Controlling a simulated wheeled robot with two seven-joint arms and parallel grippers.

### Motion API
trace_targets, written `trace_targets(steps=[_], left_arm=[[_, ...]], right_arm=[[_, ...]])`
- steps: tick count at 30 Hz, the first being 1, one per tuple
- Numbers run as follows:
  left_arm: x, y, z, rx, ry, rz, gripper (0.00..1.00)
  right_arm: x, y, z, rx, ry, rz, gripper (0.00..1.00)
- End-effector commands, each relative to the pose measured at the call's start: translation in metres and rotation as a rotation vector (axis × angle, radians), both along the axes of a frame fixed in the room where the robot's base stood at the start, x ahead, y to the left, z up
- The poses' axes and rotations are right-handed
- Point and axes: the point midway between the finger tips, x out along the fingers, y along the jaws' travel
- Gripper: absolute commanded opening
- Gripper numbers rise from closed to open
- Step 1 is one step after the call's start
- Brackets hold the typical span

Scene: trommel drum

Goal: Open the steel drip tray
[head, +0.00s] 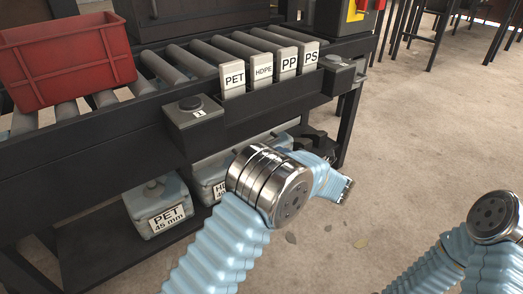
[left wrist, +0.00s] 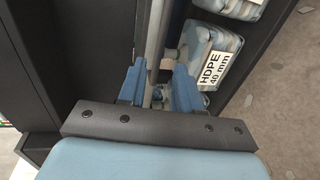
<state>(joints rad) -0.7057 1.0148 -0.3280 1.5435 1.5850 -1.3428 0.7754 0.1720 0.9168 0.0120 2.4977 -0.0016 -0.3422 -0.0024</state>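The steel drip tray shows as a pale grey metal strip (head: 213,159) under the black roller frame, above the bins. My arm covers part of it in the head view. In the left wrist view, a long grey metal edge (left wrist: 155,35), apparently the tray's front or handle, runs up the picture between my left fingers. My left gripper (left wrist: 158,85) is open, one blue finger on each side of this edge. I cannot tell whether either finger touches it.
A PET bin (head: 158,208) stands on the lower shelf. An HDPE bin (left wrist: 212,62) is close to the right of my left fingers. A red crate (head: 68,58) sits on the rollers. A button box (head: 195,118) projects from the frame. Open floor (head: 410,150) lies to the right.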

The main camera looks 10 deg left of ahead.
Motion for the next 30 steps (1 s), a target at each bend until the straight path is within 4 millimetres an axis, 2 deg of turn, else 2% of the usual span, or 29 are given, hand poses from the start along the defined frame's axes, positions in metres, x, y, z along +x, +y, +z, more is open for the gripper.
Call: trace_targets(steps=[6, 13, 18, 26, 27, 30], left_arm=[[0.031, 0.041, -0.012, 0.001, 0.002, 0.001, 0.34], [0.056, 0.073, -0.02, 0.001, 0.003, -0.002, 0.34], [0.064, 0.082, -0.022, 0.001, 0.003, -0.004, 0.34], [0.066, 0.084, -0.022, 0.002, 0.004, -0.004, 0.34], [0.065, 0.084, -0.022, 0.002, 0.004, -0.004, 0.33], [0.065, 0.084, -0.022, 0.002, 0.004, -0.004, 0.17]], right_arm=[[0.0, 0.0, -0.005, 0.001, 0.0, 0.0, 0.43], [0.0, 0.0, -0.009, 0.001, -0.001, 0.0, 0.43], [0.0, 0.0, -0.009, 0.001, -0.002, -0.001, 0.43], [0.0, 0.0, -0.009, 0.0, -0.002, -0.001, 0.43], [0.0, 0.0, -0.009, 0.0, -0.002, -0.002, 0.43], [0.0, 0.0, -0.009, 0.001, -0.002, -0.001, 0.43]])
